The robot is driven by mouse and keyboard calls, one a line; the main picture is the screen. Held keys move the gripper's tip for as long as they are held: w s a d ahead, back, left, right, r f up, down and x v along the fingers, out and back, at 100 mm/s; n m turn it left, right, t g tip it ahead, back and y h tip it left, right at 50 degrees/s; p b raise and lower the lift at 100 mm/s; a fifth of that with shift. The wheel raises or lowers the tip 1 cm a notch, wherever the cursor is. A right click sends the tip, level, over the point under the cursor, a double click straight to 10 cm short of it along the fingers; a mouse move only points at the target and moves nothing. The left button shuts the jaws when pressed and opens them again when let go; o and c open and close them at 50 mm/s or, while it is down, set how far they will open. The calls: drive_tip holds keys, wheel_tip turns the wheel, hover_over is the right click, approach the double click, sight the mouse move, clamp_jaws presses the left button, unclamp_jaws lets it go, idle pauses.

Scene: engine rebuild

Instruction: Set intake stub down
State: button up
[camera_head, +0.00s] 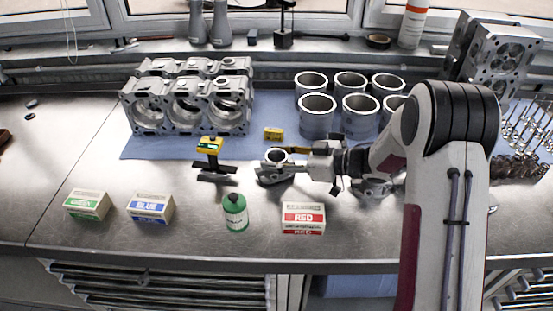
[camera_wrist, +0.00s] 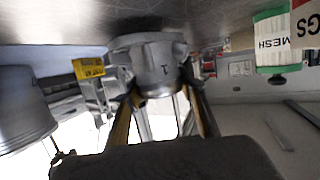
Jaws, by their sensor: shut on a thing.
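The intake stub (camera_head: 274,156) is a grey metal piece with a round open top and a wider flange at its base. It is upright near the middle of the bench in the head view. In the wrist view, which is upside down, the stub (camera_wrist: 158,62) shows a "1" on its side, with its flange close to the bench surface. I cannot tell whether the flange touches the bench. My gripper (camera_head: 292,163) reaches in from the right and is shut on the stub; its fingers (camera_wrist: 162,112) also show in the wrist view.
BLUE (camera_head: 151,208) and GREEN (camera_head: 87,205) boxes stand left. A yellow-topped tool (camera_head: 210,146) and a small yellow block (camera_head: 274,134) are near. Engine blocks (camera_head: 190,98) and cylinder liners (camera_head: 317,116) stand behind.

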drive_tip(key=shift+f, duration=0.25)
drive_tip(key=shift+f, duration=0.1)
drive_tip(key=o, duration=1.4)
drive_tip(key=shift+d, duration=0.1)
drive_tip(key=shift+s+d+r, duration=0.25)
drive_tip(key=shift+d+r, duration=0.1)
drive_tip(key=shift+d, duration=0.25)
drive_tip(key=v, duration=1)
drive_tip(key=shift+d, duration=0.2)
drive_tip(key=shift+r, duration=0.15)
